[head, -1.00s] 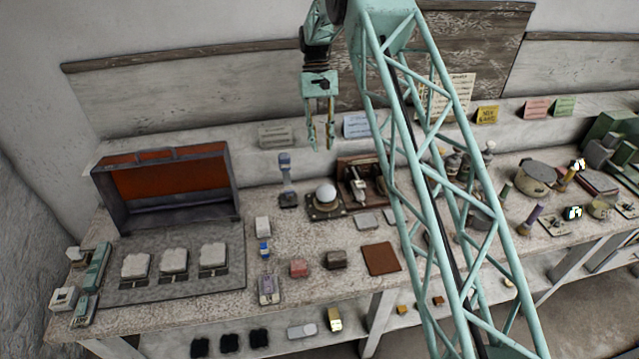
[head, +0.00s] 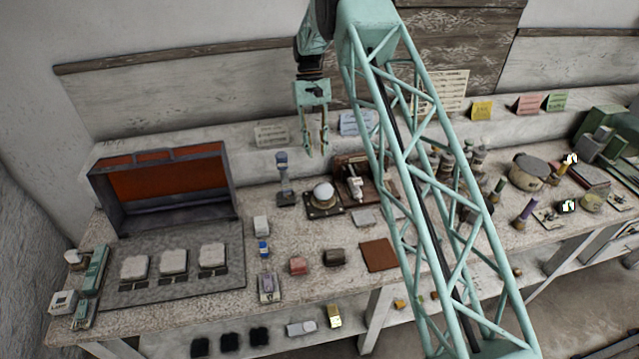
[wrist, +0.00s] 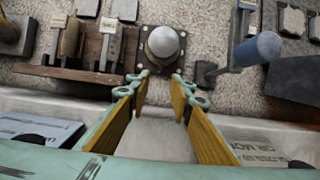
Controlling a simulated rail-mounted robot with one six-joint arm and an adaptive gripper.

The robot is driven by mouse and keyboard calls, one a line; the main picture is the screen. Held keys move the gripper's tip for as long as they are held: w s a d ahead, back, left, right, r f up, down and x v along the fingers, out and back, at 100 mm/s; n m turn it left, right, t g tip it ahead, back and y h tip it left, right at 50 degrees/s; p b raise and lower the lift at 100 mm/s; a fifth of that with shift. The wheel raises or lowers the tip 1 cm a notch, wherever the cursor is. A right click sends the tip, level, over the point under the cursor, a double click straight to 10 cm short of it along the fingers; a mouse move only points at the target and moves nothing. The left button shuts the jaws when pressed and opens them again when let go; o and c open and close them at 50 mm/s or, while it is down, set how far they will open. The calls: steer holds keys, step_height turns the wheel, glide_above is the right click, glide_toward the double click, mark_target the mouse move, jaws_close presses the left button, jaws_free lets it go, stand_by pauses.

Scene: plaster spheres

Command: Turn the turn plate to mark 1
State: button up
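A pale sphere (head: 323,192) sits on a dark square base plate (head: 314,211) with bolts at its corners, on the bench. I cannot tell for sure whether this is the turn plate, and no mark 1 is readable. My gripper (head: 317,149) hangs above and behind it, fingers pointing down, open and empty. In the wrist view the sphere (wrist: 163,42) shows just beyond the two spread fingertips (wrist: 160,80), centred between them. The fingers are apart from it.
A device with a white handle on a brown board (head: 354,187) stands right of the sphere. A blue-topped post (head: 284,178) stands left. An open case (head: 165,190) fills the left of the bench. A round drum-like object (head: 530,172) is far right. Paper cards line the back ledge.

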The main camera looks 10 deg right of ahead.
steer(key=x, duration=1.3)
steer(key=shift+s, duration=0.1)
jaws_close()
